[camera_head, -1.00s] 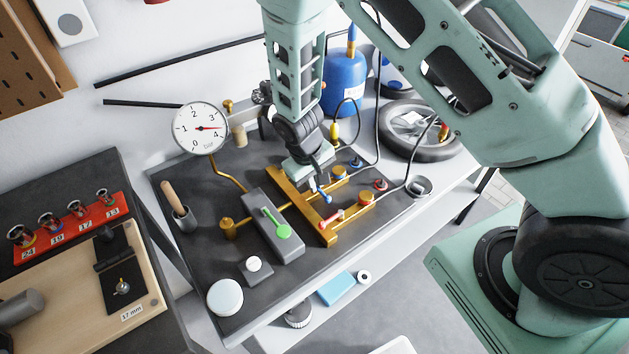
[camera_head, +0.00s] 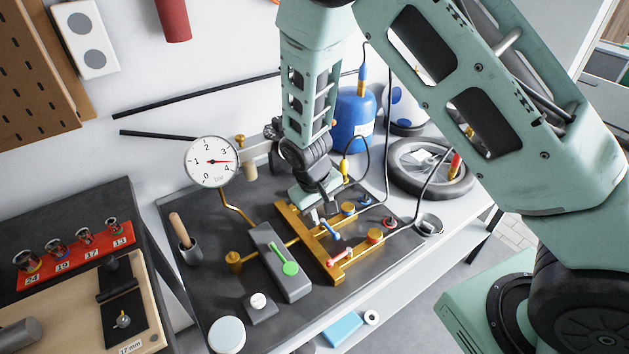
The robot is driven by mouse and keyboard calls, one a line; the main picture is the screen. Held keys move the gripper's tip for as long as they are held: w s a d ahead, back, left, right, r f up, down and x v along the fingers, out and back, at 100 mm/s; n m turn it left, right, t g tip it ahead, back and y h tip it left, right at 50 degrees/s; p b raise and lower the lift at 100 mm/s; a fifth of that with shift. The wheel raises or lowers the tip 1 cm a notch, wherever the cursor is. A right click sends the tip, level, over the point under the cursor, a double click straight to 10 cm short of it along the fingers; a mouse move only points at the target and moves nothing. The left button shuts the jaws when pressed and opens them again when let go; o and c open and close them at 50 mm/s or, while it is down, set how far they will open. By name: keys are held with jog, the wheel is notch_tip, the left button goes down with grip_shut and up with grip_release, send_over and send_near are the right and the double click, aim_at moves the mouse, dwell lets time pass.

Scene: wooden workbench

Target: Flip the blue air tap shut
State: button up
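The blue air tap (camera_head: 330,229) is a small blue lever on the brass manifold (camera_head: 307,244), slanting down to the right. My gripper (camera_head: 319,212) points down just above and behind it, its fingertips very near the lever's upper end. I cannot tell whether they touch it or how far apart the fingers are. A red tap lever (camera_head: 340,257) sits nearer the front on the same manifold. A green lever (camera_head: 288,264) sits on a grey block to the left.
A pressure gauge (camera_head: 211,161) stands at the back left, its needle near 3 to 4. A blue tank (camera_head: 353,122) and a wheel (camera_head: 430,170) stand behind on the right. A wooden-handled tool (camera_head: 181,229) stands in a cup at left. Thin hoses run close to the gripper's right.

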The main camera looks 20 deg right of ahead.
notch_tip(320, 180, up, 14)
jog(key=a+b, duration=0.2)
jog(key=a, duration=0.1)
jog(key=shift+s+r, duration=0.25)
jog(key=shift+s, duration=0.05)
jog(key=shift+d, duration=0.1)
